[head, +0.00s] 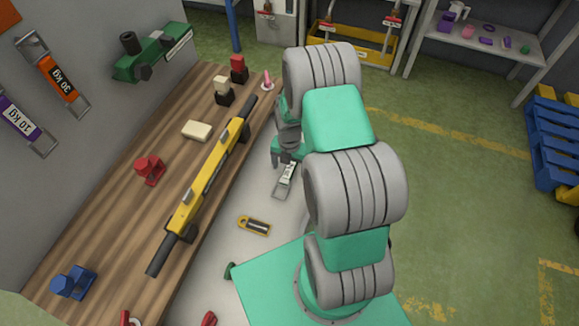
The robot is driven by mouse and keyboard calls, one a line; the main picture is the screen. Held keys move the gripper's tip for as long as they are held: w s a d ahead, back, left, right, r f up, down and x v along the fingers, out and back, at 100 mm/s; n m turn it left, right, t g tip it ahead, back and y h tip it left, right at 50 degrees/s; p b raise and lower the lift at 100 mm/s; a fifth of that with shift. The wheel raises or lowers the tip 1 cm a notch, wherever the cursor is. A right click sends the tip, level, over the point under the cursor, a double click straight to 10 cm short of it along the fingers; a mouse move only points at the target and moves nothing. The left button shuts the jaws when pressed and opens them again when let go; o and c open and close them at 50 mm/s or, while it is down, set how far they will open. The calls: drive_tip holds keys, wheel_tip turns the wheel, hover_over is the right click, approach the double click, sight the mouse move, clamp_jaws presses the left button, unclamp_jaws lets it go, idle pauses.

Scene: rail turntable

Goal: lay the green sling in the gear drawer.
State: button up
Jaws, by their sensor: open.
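The green sling (287,173) shows in the head view as a narrow strap with a pale label and a grey end loop, on or just above the light grey surface. My gripper (284,152) is right at the sling's far end, and its jaws are open. My gripper and arm hide part of the sling, so I cannot tell whether the fingers touch it. I cannot make out the gear drawer in this view.
A wooden bench (113,212) carries a yellow bar tool (207,178), a cream block (196,130) and red and blue clamps. A yellow-framed tool (254,225) lies on the light grey surface. A shelf (487,42) and blue pallets (555,140) stand beyond open green floor.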

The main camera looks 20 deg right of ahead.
drive_tip(key=shift+r+p, duration=2)
drive_tip(key=shift+r, duration=1.2)
wheel_tip(320, 180, up, 8)
drive_tip(key=p, duration=0.5)
